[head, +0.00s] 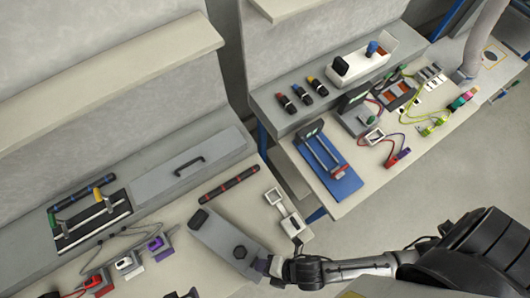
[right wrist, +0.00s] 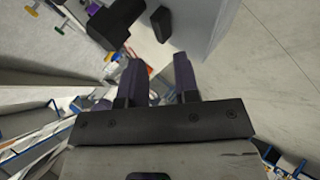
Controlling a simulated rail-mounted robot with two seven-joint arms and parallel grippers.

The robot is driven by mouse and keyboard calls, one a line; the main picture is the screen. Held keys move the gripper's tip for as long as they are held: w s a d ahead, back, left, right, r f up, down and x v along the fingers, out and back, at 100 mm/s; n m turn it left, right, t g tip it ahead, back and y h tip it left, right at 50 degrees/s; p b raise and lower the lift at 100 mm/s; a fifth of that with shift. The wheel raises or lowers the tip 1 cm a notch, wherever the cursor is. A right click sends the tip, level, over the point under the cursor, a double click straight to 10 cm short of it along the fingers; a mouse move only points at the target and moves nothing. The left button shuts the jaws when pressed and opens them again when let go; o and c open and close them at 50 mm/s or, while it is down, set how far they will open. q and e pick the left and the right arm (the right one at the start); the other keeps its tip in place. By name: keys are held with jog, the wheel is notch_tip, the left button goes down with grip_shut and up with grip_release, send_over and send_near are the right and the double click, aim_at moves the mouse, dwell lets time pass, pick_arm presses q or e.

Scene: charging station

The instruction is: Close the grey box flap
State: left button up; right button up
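A long grey panel (head: 218,233), which looks like the grey box flap, lies at the near edge of the left bench.
A grey lid with a black handle (head: 188,165) lies behind. Beside it are a black tray (head: 92,222), a red-black bar (head: 230,184) and a pale two-square frame (head: 284,212). Cabled plugs (head: 130,263) stand front left. A second bench (head: 345,200) stands right, past a gap.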

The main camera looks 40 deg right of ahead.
jog(key=shift+o, duration=0.7)
jog(key=shift+s+d+r, duration=0.1)
jog(key=shift+d+r, duration=0.05)
jog(key=shift+r, duration=0.05)
jog(key=v, duration=1.3)
jog(key=shift+d+r, duration=0.1)
jog(key=shift+r, duration=0.05)
